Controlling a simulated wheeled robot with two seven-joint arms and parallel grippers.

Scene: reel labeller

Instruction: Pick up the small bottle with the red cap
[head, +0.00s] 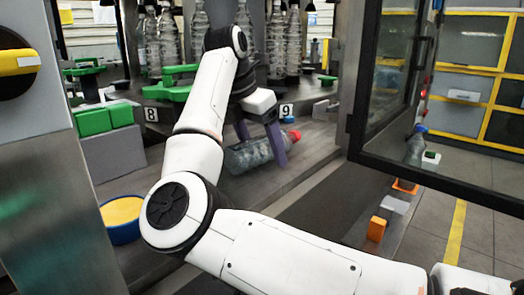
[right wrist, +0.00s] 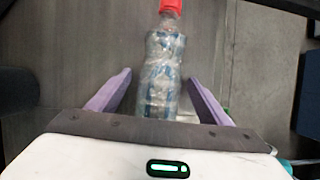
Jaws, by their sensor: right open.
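The small bottle (head: 248,154) lies on its side on the grey surface in the head view. It is clear, and its red cap (head: 294,136) points to the right. In the right wrist view the bottle (right wrist: 164,70) lies between the two purple fingers, with the red cap (right wrist: 171,6) at the top edge. My right gripper (head: 262,155) reaches down over the bottle with its fingers apart, one on each side. In the right wrist view the right gripper (right wrist: 164,97) shows gaps between the fingers and the bottle. My left gripper is not in view.
Several clear upright bottles (head: 170,45) stand behind with green guides (head: 172,85). A blue bowl with yellow contents (head: 122,220) sits at the left. An open dark-framed door (head: 440,177) stands at the right. An orange block (head: 377,228) is below it.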

